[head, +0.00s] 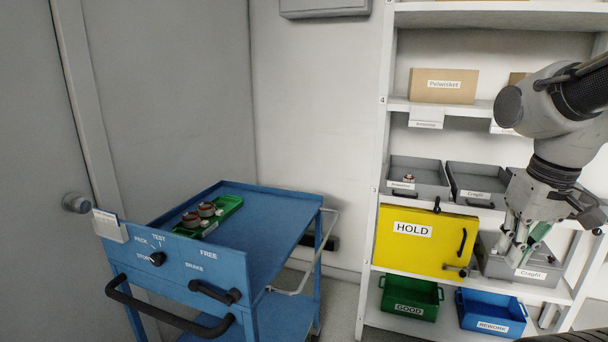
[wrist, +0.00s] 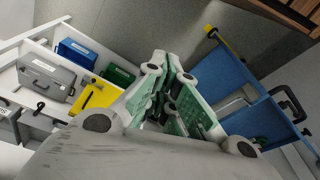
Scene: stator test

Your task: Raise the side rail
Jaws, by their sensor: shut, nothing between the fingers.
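The blue cart (head: 262,212) stands left of the shelf. A thin pale side rail (head: 308,262) shows along the cart's right side, below the top's edge, slanting outward and down. Its far end meets the cart near the back corner. My gripper (head: 521,254) is at the right, in front of the shelf, well apart from the rail. Its green-padded fingers are shut and empty, pointing down. In the wrist view the gripper (wrist: 167,66) fills the middle, with the cart (wrist: 240,75) to its right. The fingers partly cover the cart there.
The cart's front has a black push handle (head: 165,307), a knob (head: 157,259) and a brake lever (head: 214,292). A green tray (head: 226,205) with round parts lies on top. The shelf holds a yellow HOLD panel (head: 402,250) and several bins. Floor between cart and shelf is clear.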

